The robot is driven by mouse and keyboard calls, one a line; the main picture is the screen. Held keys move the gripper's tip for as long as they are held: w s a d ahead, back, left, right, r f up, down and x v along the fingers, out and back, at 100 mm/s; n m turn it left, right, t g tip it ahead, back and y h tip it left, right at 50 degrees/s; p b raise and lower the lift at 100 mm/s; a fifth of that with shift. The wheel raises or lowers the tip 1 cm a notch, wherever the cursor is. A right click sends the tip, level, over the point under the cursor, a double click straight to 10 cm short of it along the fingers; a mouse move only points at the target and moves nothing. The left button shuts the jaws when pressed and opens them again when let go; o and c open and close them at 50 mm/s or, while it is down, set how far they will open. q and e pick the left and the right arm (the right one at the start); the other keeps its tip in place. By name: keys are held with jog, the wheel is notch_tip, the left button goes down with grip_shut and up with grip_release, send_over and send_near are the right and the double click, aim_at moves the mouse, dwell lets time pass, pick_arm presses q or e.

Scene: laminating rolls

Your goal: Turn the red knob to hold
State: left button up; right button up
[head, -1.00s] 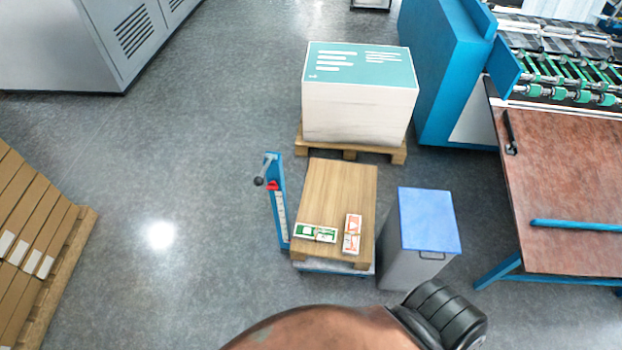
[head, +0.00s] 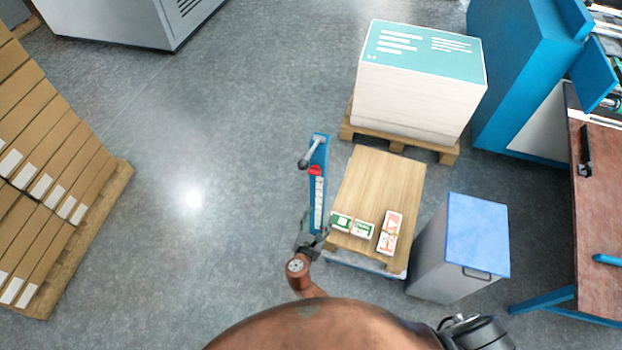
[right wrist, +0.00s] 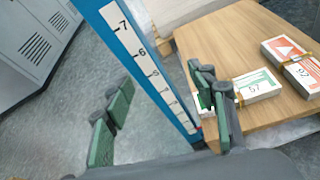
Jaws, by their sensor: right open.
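The red knob (head: 315,170) sits near the top of a blue post (head: 320,150) with a white number scale, in the head view. A grey lever with a dark ball end (head: 303,164) sticks out to the left just above it. My right gripper (head: 314,240) is low by the post's foot, well below the knob. In the right wrist view the open, empty jaws (right wrist: 160,100) face the post (right wrist: 125,50) and its scale (right wrist: 150,70). The knob is outside that view. My left gripper is not in view.
A wooden board (head: 380,180) beside the post carries banded card bundles, green (head: 351,226) and red (head: 389,231). A grey bin with a blue top (head: 475,235) stands right. A stack on a pallet (head: 420,80) is behind. Floor left of the post is clear.

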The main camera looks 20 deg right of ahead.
aim_at(314, 174)
jog(key=w+a+r+n+t+h, duration=0.1)
jog(key=w+a+r+t, duration=0.1)
jog(key=r, duration=0.5)
jog(key=w+a+r+n+t+h, duration=0.1)
jog(key=a+r, duration=0.1)
jog(key=r, duration=0.5)
jog(key=b+x, duration=0.2)
jog(key=x, duration=0.5)
jog(key=shift+w+d+f, duration=0.15)
jog(key=shift+w+d, duration=0.05)
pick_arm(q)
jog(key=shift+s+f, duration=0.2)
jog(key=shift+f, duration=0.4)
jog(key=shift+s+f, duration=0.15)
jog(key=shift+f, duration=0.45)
pick_arm(e)
jog(key=shift+c, duration=0.4)
jog(key=c, duration=1.1)
